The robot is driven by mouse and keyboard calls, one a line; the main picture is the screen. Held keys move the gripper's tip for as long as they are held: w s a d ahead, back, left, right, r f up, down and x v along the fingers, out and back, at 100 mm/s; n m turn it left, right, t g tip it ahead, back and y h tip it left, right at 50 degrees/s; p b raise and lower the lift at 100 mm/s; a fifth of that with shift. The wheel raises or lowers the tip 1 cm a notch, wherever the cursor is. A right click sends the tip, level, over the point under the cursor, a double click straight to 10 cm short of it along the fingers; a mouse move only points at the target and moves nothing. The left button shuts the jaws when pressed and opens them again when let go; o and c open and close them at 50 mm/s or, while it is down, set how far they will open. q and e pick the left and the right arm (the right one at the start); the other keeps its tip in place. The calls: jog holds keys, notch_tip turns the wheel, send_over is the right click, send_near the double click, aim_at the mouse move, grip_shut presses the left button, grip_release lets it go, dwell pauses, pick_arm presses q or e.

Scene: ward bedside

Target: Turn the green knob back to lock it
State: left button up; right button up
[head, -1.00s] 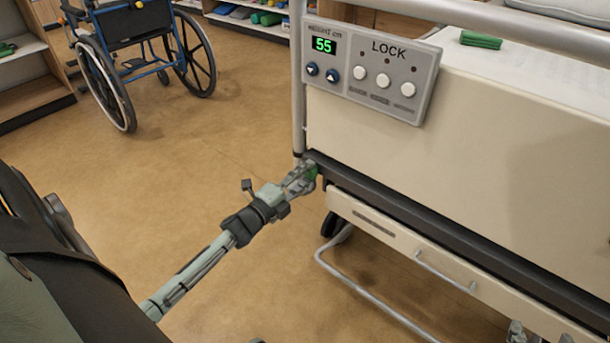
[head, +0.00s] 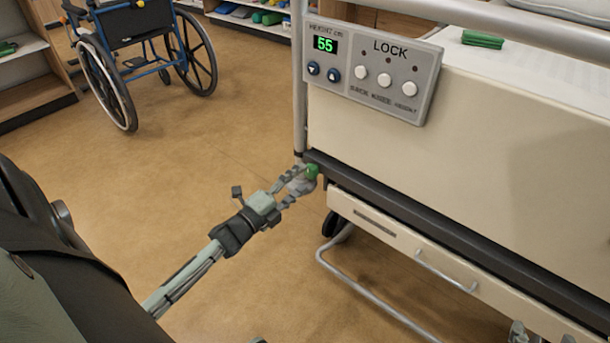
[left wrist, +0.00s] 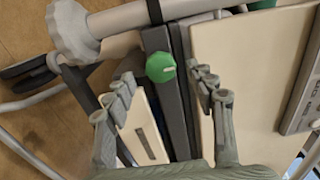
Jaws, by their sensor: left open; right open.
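The green knob (head: 312,171) sits at the near lower corner of the bed frame, below the control panel. In the left wrist view the knob (left wrist: 161,67) is round, with a pale pointer line toward the right of the picture. My left gripper (head: 291,187) is open just in front of the knob. In the left wrist view its fingers (left wrist: 164,88) are spread to both sides of the knob, with gaps and no visible contact.
The bed's control panel (head: 372,62) shows 55 and the word LOCK. A dark rail (head: 420,220), a drawer (head: 400,242) and a metal tube lie below. A wheelchair (head: 140,55) stands at the upper left. A grey lobed knob (left wrist: 72,30) shows beside the green one.

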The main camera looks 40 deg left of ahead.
pick_arm(q)
jog(key=s, duration=0.8)
jog(key=shift+s+a, duration=0.3)
